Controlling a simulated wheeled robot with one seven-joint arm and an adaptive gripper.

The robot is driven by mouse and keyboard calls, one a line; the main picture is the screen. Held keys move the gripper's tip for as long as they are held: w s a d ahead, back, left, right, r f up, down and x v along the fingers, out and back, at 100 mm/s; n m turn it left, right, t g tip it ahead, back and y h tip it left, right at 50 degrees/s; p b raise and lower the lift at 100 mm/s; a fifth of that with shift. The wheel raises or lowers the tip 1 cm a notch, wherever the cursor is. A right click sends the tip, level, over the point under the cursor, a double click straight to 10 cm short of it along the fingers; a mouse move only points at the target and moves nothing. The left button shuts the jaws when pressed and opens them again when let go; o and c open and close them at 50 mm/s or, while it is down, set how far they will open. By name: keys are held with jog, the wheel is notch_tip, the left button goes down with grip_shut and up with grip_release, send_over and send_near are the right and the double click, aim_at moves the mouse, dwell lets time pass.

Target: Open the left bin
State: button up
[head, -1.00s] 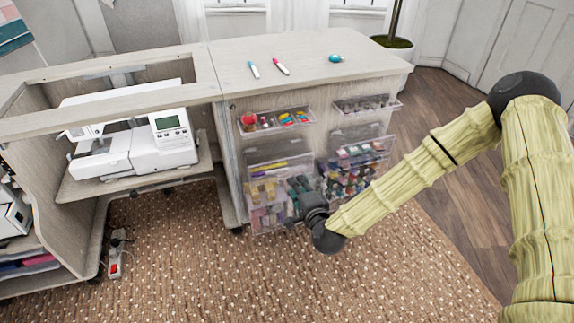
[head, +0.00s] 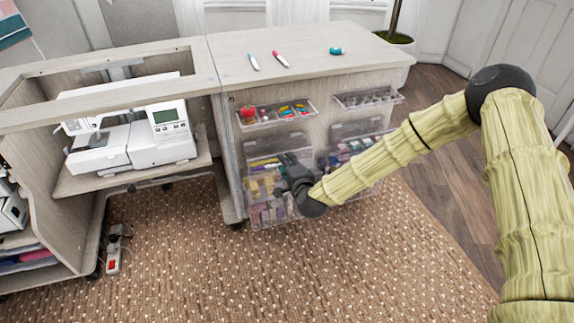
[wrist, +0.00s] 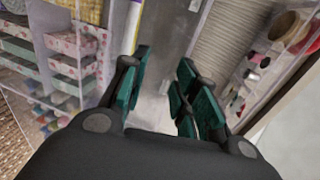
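The left bin (head: 262,187) is a clear bin with yellow, pink and purple items, low on the left of the cabinet's side panel. My gripper (head: 284,178) is in front of its right part and hides some of it. In the wrist view, the green-padded fingers (wrist: 160,88) are open with a gap between them. A pale, see-through edge shows behind the gap, and I cannot tell whether the fingers touch it. Stacked patterned boxes and spools inside a clear bin (wrist: 75,65) are left of the fingers.
The right bin (head: 358,148) is close beside my gripper, partly behind my arm. Small clear trays (head: 275,114) (head: 368,99) hang above the bins. Pens lie on the cabinet top (head: 310,58). A white sewing machine (head: 130,135) stands left.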

jog(key=shift+c, duration=0.3)
grip_shut()
